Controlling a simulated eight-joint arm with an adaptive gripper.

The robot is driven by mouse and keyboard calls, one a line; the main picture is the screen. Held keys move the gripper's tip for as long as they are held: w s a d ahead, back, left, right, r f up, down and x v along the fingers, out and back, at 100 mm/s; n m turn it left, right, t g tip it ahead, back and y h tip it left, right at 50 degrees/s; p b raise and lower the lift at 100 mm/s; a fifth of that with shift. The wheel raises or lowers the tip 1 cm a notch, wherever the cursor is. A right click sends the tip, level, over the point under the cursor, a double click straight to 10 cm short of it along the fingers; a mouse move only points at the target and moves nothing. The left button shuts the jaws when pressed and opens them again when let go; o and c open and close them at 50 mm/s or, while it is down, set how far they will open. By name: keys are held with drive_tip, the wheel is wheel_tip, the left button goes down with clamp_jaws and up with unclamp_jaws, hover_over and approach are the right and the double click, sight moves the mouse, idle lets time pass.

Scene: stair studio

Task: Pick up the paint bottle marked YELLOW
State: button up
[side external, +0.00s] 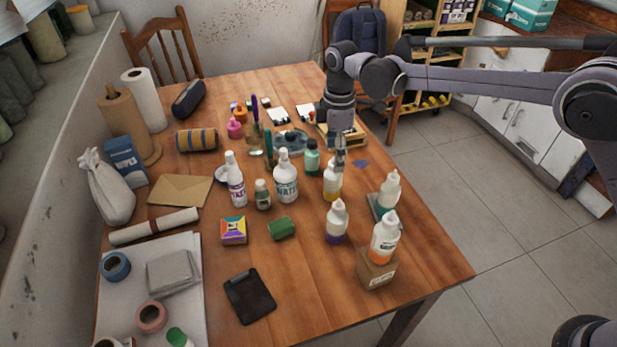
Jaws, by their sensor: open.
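A translucent white squeeze bottle with yellow paint in its lower part (332,187) stands upright on the wooden table, right of centre. Its marking is too small to read. My gripper (340,160) points down at the top of this bottle and overlaps it in the picture. The gripper is open; I cannot tell whether its fingers touch the bottle or are around it.
A teal bottle (312,158) and a white spray-type bottle (286,180) stand close left of the yellow-filled bottle. Another white bottle (235,184) and a small jar (262,197) stand farther left. A green block (282,228) and black tablet (249,296) lie in front.

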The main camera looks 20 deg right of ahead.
sight(333, 178)
drive_tip(key=shift+a+f, duration=0.1)
drive_tip(key=shift+f, duration=4.25)
drive_tip(key=c, duration=1.3)
